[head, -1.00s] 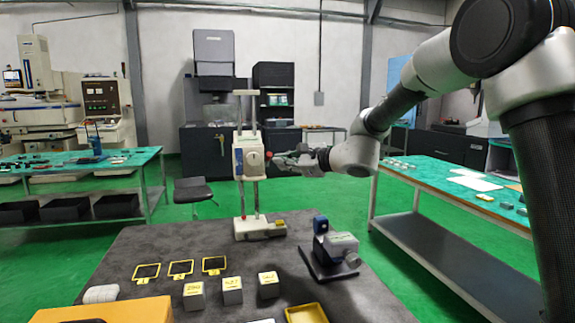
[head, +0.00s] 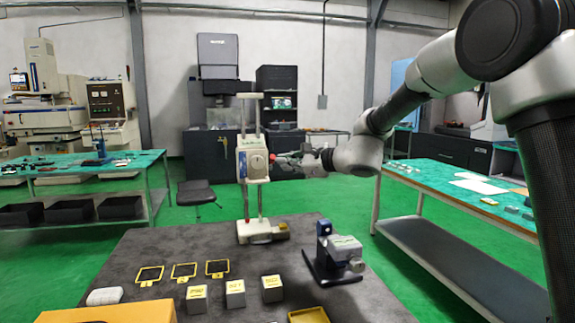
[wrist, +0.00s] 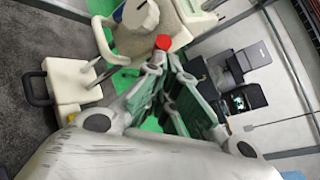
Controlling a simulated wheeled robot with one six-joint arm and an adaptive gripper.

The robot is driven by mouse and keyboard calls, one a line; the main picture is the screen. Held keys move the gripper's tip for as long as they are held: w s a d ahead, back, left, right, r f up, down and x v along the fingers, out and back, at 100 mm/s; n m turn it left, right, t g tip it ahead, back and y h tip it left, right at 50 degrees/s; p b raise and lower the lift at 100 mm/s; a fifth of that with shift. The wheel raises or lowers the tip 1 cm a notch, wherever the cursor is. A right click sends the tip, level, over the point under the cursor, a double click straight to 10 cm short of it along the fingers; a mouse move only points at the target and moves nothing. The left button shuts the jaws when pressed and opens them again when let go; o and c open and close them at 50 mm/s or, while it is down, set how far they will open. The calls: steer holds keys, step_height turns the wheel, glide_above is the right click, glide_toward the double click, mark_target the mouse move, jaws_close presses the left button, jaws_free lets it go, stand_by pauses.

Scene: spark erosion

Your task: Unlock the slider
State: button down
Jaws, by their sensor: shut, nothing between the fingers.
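In the head view my gripper (head: 283,163) is at the right side of the slider. The stand's white base (head: 255,232) rests on the dark table.
A dark fixture with a grey block (head: 335,255) stands right of the stand. Several grey blocks (head: 235,293) and yellow-framed plates (head: 184,271) lie at the front left. An orange box (head: 110,311) is at the front edge. The table (head: 170,243) behind the plates is clear.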

steer(key=shift+w+r, duration=0.1)
steer(key=shift+r, duration=0.1)
steer(key=shift+w+a+r, duration=0.2)
steer(key=shift+w+r, duration=0.35)
steer(key=shift+r, duration=0.25)
stand_by(0.4)
